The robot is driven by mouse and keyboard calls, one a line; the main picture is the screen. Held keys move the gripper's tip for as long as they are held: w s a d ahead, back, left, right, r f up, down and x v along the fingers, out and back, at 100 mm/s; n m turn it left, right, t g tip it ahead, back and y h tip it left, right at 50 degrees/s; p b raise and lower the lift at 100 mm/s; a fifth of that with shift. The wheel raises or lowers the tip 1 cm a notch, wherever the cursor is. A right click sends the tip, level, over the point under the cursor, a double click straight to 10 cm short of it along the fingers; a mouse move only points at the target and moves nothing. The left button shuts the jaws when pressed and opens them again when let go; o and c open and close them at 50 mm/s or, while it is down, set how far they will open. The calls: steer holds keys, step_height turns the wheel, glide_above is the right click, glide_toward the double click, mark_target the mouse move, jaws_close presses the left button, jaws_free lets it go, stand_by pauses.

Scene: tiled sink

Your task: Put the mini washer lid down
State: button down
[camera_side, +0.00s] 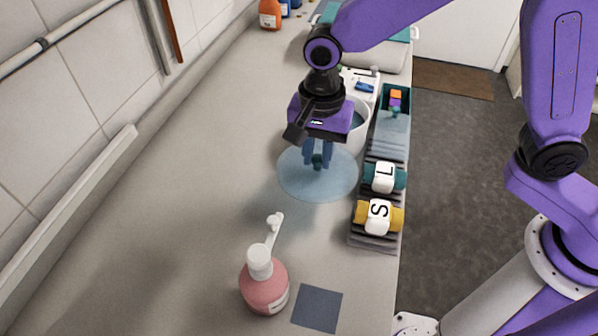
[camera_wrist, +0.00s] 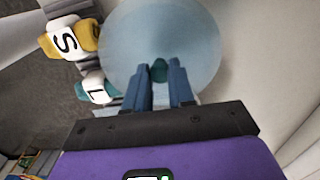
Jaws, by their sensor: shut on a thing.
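The mini washer lid (camera_side: 337,187) is a round, see-through blue disc with a small dark teal knob in its middle. My gripper (camera_side: 318,160) is over it with its blue fingers either side of the knob, shut on it. In the wrist view the lid (camera_wrist: 130,45) fills the top middle, and my gripper (camera_wrist: 161,75) has the knob between its fingertips. The lid lies roughly level at or just above the counter; I cannot tell if it touches. The white mini washer (camera_side: 359,125) stands behind my gripper, partly hidden by it.
Right of the lid, a grey rack holds rolled cloths tagged L (camera_side: 384,178) and S (camera_side: 379,217). A pink pump bottle (camera_side: 264,285) and a blue-grey square (camera_side: 316,308) are at the front. The counter left of the lid (camera_side: 200,190) is clear. The tiled wall bounds the left.

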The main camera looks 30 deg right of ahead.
mark_target(301, 164)
steer(key=f, duration=0.1)
steer(key=w+a+f, duration=0.2)
steer(key=shift+w+f, duration=0.2)
steer(key=shift+f, duration=0.2)
steer(key=shift+w+a+f, duration=0.1)
steer(key=shift+f, duration=0.8)
steer(key=shift+w+a+f, duration=0.1)
steer(key=shift+f, duration=0.75)
steer(key=shift+d+f, duration=0.1)
steer(key=shift+f, duration=0.1)
steer(key=c, duration=1)
jaws_free()
steer(key=shift+o, duration=0.2)
steer(key=shift+r, duration=0.1)
step_height(301, 164, up, 12)
steer(key=shift+r, duration=0.1)
